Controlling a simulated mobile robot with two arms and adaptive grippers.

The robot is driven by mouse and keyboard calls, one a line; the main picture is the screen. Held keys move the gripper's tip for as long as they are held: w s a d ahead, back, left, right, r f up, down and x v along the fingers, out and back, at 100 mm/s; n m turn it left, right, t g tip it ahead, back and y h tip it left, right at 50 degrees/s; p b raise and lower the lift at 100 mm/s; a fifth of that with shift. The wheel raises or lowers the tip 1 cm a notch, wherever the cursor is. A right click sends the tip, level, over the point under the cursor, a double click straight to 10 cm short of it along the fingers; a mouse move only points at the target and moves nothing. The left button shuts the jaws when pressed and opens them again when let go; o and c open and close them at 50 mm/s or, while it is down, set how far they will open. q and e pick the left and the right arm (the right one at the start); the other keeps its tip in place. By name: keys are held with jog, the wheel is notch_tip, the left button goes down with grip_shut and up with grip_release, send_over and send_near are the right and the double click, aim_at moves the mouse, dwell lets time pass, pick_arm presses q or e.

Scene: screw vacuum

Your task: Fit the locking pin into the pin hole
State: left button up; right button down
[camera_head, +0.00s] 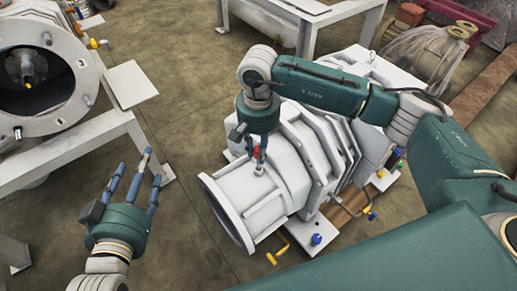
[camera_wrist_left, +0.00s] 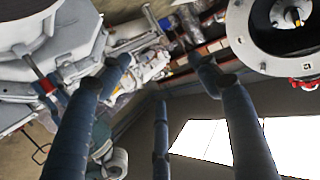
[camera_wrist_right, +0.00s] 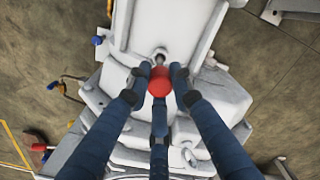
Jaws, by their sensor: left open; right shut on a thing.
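The locking pin, with a round red head (camera_head: 256,153), is held upright by my right gripper (camera_head: 257,157) just above the white vacuum pump body (camera_head: 287,170). In the right wrist view the red head (camera_wrist_right: 159,82) sits between the shut fingers. A small round metal fitting, apparently the pin hole (camera_head: 259,171), is directly below the pin. It shows just beyond the head in the right wrist view (camera_wrist_right: 160,56). I cannot tell whether the pin's tip is inside it. My left gripper (camera_head: 137,179) is open and empty over the floor, apart from the pump.
A white frame with a large round open chamber (camera_head: 38,78) stands at the left. A yellow handle (camera_head: 276,251) and a blue knob (camera_head: 316,239) are near the pump's base. A white table (camera_head: 305,20) stands behind. Floor between the two machines is clear.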

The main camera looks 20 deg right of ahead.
pick_arm(q)
jog(key=shift+w+d+r+t, duration=0.15)
jog(key=shift+r+t, duration=0.15)
jog(key=shift+r, duration=0.2)
pick_arm(e)
jog(key=shift+f, duration=0.15)
pick_arm(q)
jog(key=shift+w+r, duration=0.1)
jog(key=shift+r, duration=0.2)
jog(key=shift+w+d+r+t+h+b, duration=0.1)
jog(key=shift+d+r+t+h+b, duration=0.1)
jog(key=shift+r+t, duration=0.3)
jog(key=shift+w+d+r+t+h+b, duration=0.1)
jog(key=shift+r+t+b, duration=0.1)
jog(key=shift+r, duration=0.5)
pick_arm(e)
jog(key=shift+f, duration=0.3)
pick_arm(q)
jog(key=shift+r, duration=0.3)
pick_arm(e)
jog(key=shift+f, duration=0.1)
pick_arm(q)
jog(key=shift+r, duration=0.15)
jog(key=shift+d+r+t+h, duration=0.15)
jog(key=shift+r+t+h, duration=0.15)
jog(key=shift+r+t, duration=0.6)
pick_arm(e)
jog(key=shift+f, duration=0.25)
